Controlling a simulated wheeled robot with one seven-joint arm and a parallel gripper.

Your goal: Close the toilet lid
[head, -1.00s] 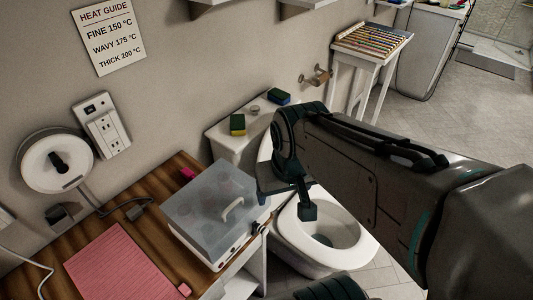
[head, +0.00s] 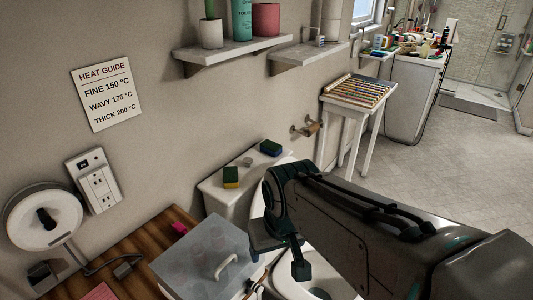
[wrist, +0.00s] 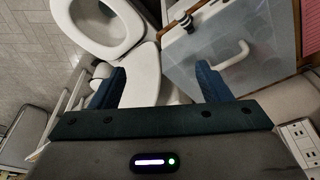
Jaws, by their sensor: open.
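The toilet bowl with its seat ring (head: 345,287) shows at the bottom of the head view, largely cut off and behind my arm. The wrist view shows the seat ring (wrist: 69,23) at upper left around the open bowl. A white lid (head: 258,202) appears raised behind the seat, mostly hidden by my arm in the head view. In the wrist view the lid (wrist: 142,78) seems to lie between my two fingers, though I cannot tell its depth. My gripper (head: 283,256) is open and empty above the toilet; its spread fingers also show in the wrist view (wrist: 160,86).
The cistern (head: 222,197) carries two sponges. A grey translucent box (head: 205,262) with a handle stands on the wooden counter (head: 145,235), close left of my gripper. Shelves (head: 232,47) hang above. A small rack table (head: 358,92) stands beyond, with open floor rightward.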

